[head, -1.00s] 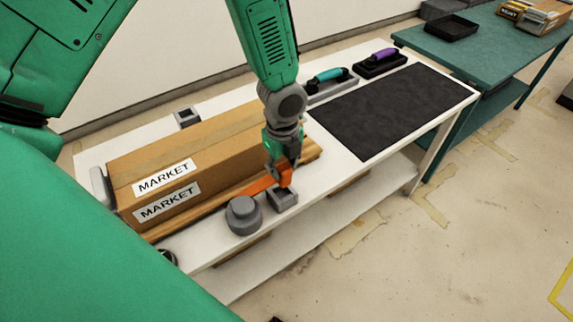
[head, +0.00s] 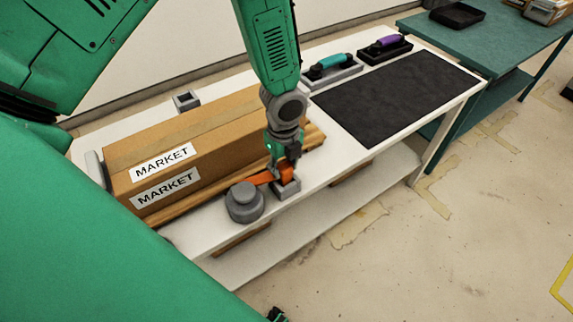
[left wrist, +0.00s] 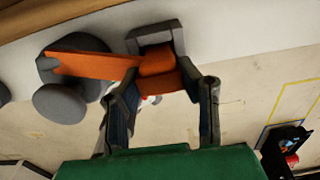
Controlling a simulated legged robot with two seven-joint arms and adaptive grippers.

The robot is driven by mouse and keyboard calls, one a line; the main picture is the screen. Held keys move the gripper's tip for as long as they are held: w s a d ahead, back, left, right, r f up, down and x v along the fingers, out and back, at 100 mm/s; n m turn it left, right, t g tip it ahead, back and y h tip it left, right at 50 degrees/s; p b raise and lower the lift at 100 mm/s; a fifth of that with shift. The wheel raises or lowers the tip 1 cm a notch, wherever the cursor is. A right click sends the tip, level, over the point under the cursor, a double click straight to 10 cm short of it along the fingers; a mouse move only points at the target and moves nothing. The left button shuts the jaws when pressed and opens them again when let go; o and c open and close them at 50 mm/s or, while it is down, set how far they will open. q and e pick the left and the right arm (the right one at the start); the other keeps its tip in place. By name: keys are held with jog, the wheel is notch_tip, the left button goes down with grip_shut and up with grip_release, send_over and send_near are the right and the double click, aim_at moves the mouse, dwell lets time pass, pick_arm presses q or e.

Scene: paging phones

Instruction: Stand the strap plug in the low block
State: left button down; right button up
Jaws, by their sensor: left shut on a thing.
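The orange strap plug (head: 285,174) is held by my left gripper (head: 286,164), which points down at the front edge of the white table. The small grey low block (head: 289,190) is directly under it. The plug's lower end is at the block's top; how deep it sits I cannot tell. In the left wrist view the plug (left wrist: 158,82) is between the two fingers, with the low block (left wrist: 158,36) just beyond. The orange strap (left wrist: 92,64) runs from the plug to the round grey base (left wrist: 62,102). My right gripper is not clearly seen.
A long cardboard box (head: 190,145) with MARKET labels lies behind the grey base (head: 244,205). A small grey block (head: 187,100) stands behind the box. A black mat (head: 398,95) and handled tools (head: 333,66) occupy the right side. A green table (head: 500,45) stands beyond.

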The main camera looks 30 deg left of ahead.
pick_arm(q)
jog(key=shift+a, duration=0.2)
jog(key=shift+d, duration=0.15)
jog(key=shift+d, duration=0.35)
jog(key=shift+a, duration=0.2)
jog(key=shift+p, duration=0.5)
jog(key=shift+f+b, duration=0.35)
jog(key=shift+f, duration=0.15)
jog(key=c, duration=1.4)
grip_release()
